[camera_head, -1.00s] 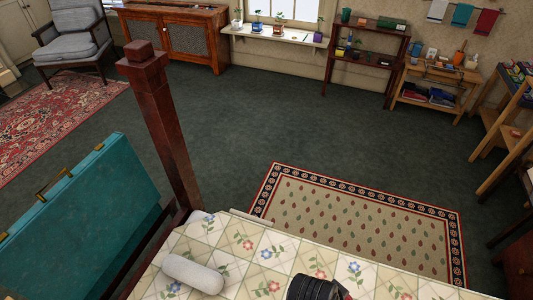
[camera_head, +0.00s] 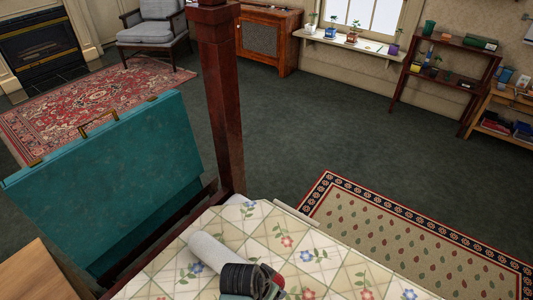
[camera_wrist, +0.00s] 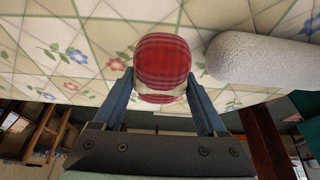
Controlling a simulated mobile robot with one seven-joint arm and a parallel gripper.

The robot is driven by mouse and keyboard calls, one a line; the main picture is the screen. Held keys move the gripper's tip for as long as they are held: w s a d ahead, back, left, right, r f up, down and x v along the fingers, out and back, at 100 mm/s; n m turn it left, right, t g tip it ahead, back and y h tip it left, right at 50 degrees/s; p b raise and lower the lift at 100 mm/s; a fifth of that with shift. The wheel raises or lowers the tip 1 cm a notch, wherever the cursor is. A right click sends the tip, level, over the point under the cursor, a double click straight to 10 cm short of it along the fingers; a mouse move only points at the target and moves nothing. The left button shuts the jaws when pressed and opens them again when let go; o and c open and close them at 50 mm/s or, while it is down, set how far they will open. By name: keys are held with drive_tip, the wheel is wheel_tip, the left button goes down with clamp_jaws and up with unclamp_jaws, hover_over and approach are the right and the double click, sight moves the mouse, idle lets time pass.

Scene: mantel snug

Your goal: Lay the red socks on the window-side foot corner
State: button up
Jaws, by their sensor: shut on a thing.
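The red socks (camera_wrist: 162,60) are a rounded, checked red bundle between the two fingers of my gripper (camera_wrist: 162,88), which is shut on them. In the head view a small patch of the red socks (camera_head: 279,288) shows beside my dark gripper (camera_head: 246,281); the rest is hidden. They are over the floral quilt (camera_head: 325,258) on the bed, close to the corner by the dark wooden post (camera_head: 221,100). I cannot tell whether they touch the quilt. A pale grey roll (camera_head: 208,250) lies on the quilt beside the gripper; it also shows in the wrist view (camera_wrist: 262,60).
The tall post stands at the bed corner. A teal case (camera_head: 110,185) stands beyond the bed's end, left of the post. A patterned rug (camera_head: 410,240) lies on the floor to the right. The quilt right of the gripper is clear.

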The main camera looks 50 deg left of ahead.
drive_tip(key=shift+f+b, duration=0.4)
drive_tip(key=shift+f, duration=1.75)
drive_tip(key=shift+f, duration=0.2)
drive_tip(key=o, duration=1.3)
drive_tip(key=shift+r, duration=0.1)
drive_tip(key=p+v, duration=0.2)
drive_tip(key=v, duration=1)
drive_tip(key=shift+r+p, duration=0.1)
drive_tip(key=shift+p, duration=0.3)
